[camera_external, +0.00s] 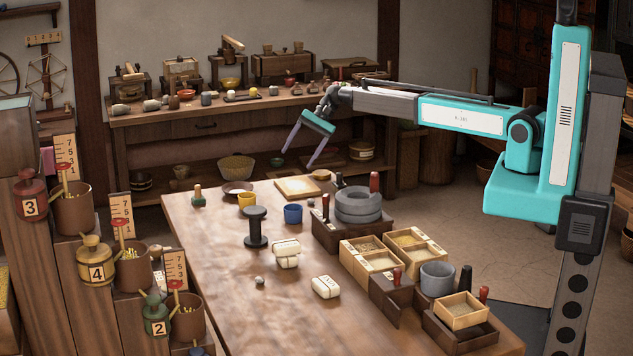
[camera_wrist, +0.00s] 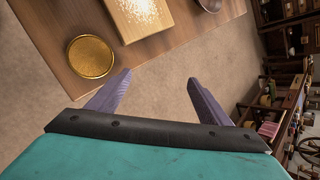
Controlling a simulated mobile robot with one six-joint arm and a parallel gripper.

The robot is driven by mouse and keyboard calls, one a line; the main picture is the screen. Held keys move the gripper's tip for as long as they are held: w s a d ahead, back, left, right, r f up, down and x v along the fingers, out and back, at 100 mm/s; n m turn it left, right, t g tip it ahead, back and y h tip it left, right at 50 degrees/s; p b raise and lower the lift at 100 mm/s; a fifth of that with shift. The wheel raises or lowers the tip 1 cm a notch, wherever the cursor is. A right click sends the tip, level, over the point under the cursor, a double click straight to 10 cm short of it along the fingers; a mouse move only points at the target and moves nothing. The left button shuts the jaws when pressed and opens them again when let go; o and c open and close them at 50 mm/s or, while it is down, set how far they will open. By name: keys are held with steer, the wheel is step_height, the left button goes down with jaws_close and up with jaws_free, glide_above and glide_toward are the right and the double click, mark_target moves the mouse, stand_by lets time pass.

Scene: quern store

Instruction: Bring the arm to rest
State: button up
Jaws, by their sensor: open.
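My gripper (camera_external: 300,158) hangs from the end of my teal and grey arm, beyond the far edge of the wooden table (camera_external: 210,262) in the external view. Its two purple fingers are spread wide with nothing between them. In the wrist view my gripper (camera_wrist: 155,82) shows open over bare floor, with the table corner at the upper left. My arm reaches out to the left from its column at the right.
A round brass dish (camera_wrist: 91,57) and a pale speckled board (camera_wrist: 140,17) lie near the table's far edge. The table holds a stone quern (camera_external: 358,203), wooden boxes (camera_external: 408,240) and small cups. A loaded workbench (camera_external: 215,112) stands behind my gripper.

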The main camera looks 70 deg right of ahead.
steer(key=s+d+f+m+t, duration=0.1)
steer(key=s+d+f, duration=0.25)
steer(key=d, duration=0.55)
steer(key=s+a+f+g+b, duration=0.1)
steer(key=s+f, duration=0.3)
steer(key=f, duration=0.3)
steer(key=s+a+f+b, duration=0.1)
steer(key=s+f, duration=0.4)
steer(key=f, duration=0.3)
steer(key=s+a+f+n+g+p, duration=0.1)
steer(key=s+a+f+n+g, duration=0.1)
steer(key=s+a+f, duration=0.3)
steer(key=s+a+f+n+g+h, duration=0.1)
steer(key=s+a+f+n+g, duration=0.2)
steer(key=s, duration=0.5)
steer(key=s+a+f+n+p, duration=0.1)
steer(key=s+a+f+n, duration=0.1)
steer(key=s+a+f, duration=0.3)
steer(key=s+f+n+g+h, duration=0.1)
steer(key=s+n, duration=0.2)
steer(key=s, duration=0.5)
steer(key=s+f+n+g+h, duration=0.1)
steer(key=s+n+g+h, duration=0.1)
steer(key=s, duration=0.7)
steer(key=s+a+f+n+g+h, duration=0.1)
steer(key=s+n, duration=0.3)
steer(key=s, duration=0.5)
steer(key=shift+f+g+h+p, duration=0.45)
steer(key=shift+f+h, duration=0.1)
steer(key=shift+h, duration=0.15)
